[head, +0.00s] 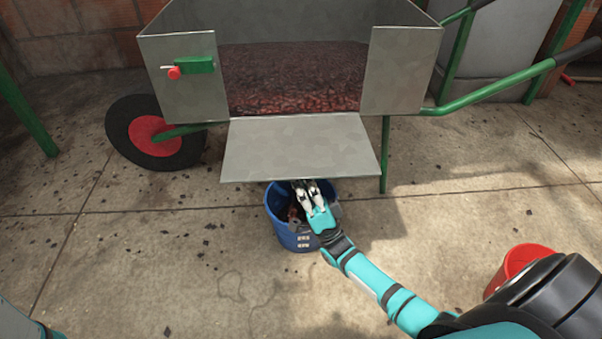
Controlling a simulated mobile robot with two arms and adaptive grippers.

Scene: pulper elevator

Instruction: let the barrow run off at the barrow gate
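The metal barrow (400,70) stands with its gate (300,145) swung down and out below the front opening. Dark red coffee cherries (290,80) fill the inside behind the opening. A green latch (195,65) with a red knob (174,73) is on the front panel left of the opening. A blue bucket (290,236) stands on the floor below the gate's lower edge, with some dark contents partly visible. My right gripper (303,184) is over the bucket at the gate's lower edge; its fingertips are partly hidden there. My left gripper is out of view.
The barrow's wheel (150,132) is at left and its green handles (490,88) reach right. A red bucket (522,264) stands at lower right, partly hidden by my arm. A brick wall (75,40) is behind. The concrete floor at left front is clear apart from dark specks.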

